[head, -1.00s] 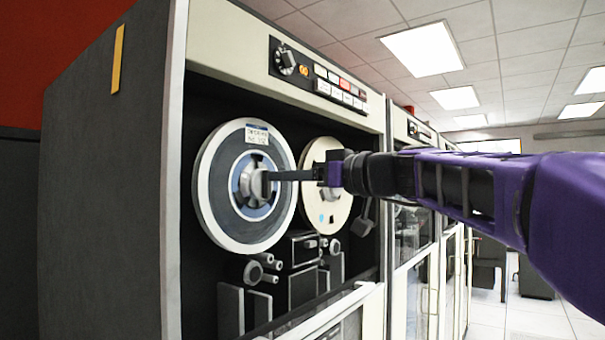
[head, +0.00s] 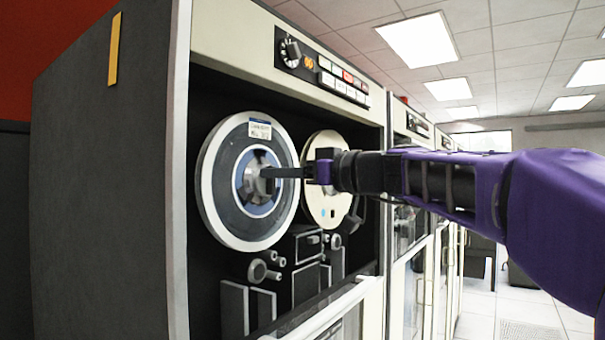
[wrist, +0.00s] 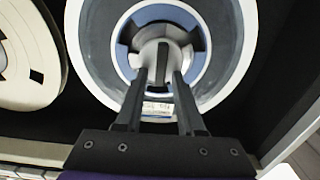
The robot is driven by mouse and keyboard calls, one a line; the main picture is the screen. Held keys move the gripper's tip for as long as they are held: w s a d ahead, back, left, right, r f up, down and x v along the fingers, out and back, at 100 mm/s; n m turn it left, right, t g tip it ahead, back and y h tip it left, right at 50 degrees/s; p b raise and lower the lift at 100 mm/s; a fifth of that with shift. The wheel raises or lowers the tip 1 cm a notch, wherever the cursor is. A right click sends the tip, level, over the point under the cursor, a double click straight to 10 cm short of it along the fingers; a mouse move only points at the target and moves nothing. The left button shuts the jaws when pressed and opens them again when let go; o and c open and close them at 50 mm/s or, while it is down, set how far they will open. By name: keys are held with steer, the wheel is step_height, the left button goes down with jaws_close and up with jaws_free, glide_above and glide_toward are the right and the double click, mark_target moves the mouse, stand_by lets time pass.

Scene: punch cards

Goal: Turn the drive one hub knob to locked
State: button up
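In the head view the knob (head: 256,183) is partly hidden by my gripper (head: 270,173). In the wrist view my gripper (wrist: 160,76) has one finger on each side of the knob's bar. The fingers are apart, with narrow gaps seeming to show beside the bar. Contact is hard to tell. The bar looks roughly upright in the wrist view.
A cream second reel (head: 318,205) sits to the right, behind my wrist. A control panel (head: 320,72) with a dial and buttons is above. Rollers and guide blocks (head: 306,275) lie below. A row of cabinets (head: 412,290) continues to the right.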

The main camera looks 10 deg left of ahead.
jaws_close()
steer(key=shift+m, duration=0.4)
steer(key=m, duration=1.1)
steer(key=w+f+m, duration=0.1)
steer(key=m, duration=0.5)
steer(key=shift+w+d+f+b, duration=0.1)
steer(key=shift+d+b, duration=0.2)
steer(key=shift+b, duration=0.05)
stand_by(0.3)
steer(key=shift+o, duration=1.1)
jaws_free()
